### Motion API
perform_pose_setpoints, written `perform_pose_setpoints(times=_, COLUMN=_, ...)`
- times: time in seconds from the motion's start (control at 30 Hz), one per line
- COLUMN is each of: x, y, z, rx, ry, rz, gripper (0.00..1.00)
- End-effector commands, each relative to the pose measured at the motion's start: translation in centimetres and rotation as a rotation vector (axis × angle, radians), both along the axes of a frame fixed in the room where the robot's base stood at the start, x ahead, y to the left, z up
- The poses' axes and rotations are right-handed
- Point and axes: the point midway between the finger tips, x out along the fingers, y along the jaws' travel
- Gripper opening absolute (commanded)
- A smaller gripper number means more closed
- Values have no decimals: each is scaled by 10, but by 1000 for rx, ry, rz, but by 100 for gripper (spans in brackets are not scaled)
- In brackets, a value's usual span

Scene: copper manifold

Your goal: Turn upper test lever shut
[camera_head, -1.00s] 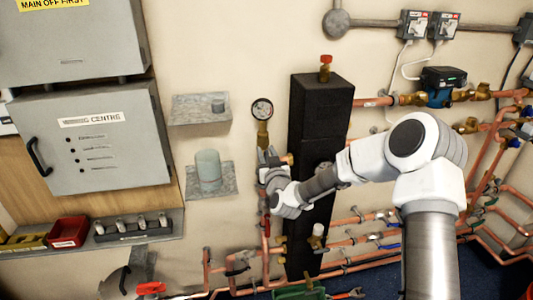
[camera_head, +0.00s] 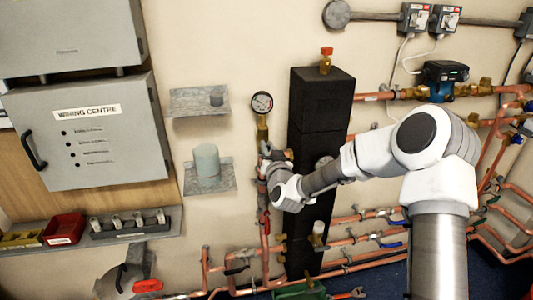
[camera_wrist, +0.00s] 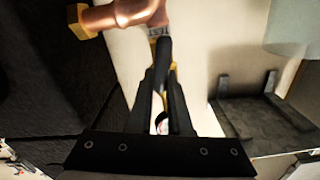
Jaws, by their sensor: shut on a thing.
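In the wrist view my gripper (camera_wrist: 162,88) has its two dark fingers closed on a narrow black lever (camera_wrist: 163,55). The lever runs up towards a copper pipe fitting (camera_wrist: 122,14), beside a small tag that seems to read TEST. In the head view my gripper (camera_head: 268,166) is at the vertical copper pipe, just below the round pressure gauge (camera_head: 262,103) and its brass stem. My own wrist hides most of the lever there, so its exact angle cannot be told.
A tall black block (camera_head: 320,115) stands close right of my gripper. A grey shelf (camera_head: 208,180) with a cylinder (camera_head: 206,160) is to the left. Copper pipes with valves (camera_head: 345,240) run below and right. A grey cabinet (camera_head: 92,140) hangs at far left.

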Motion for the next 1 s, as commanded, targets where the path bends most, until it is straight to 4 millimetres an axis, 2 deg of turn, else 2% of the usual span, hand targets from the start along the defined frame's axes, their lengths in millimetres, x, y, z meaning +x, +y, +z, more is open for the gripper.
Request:
perform_pose_setpoints(times=0.07, x=0, y=-2, z=-6, rx=65, ry=16, rz=1, gripper=0)
perform_pose_setpoints(times=1.0, x=4, y=-16, z=-18, rx=923, ry=264, rz=-1, gripper=0)
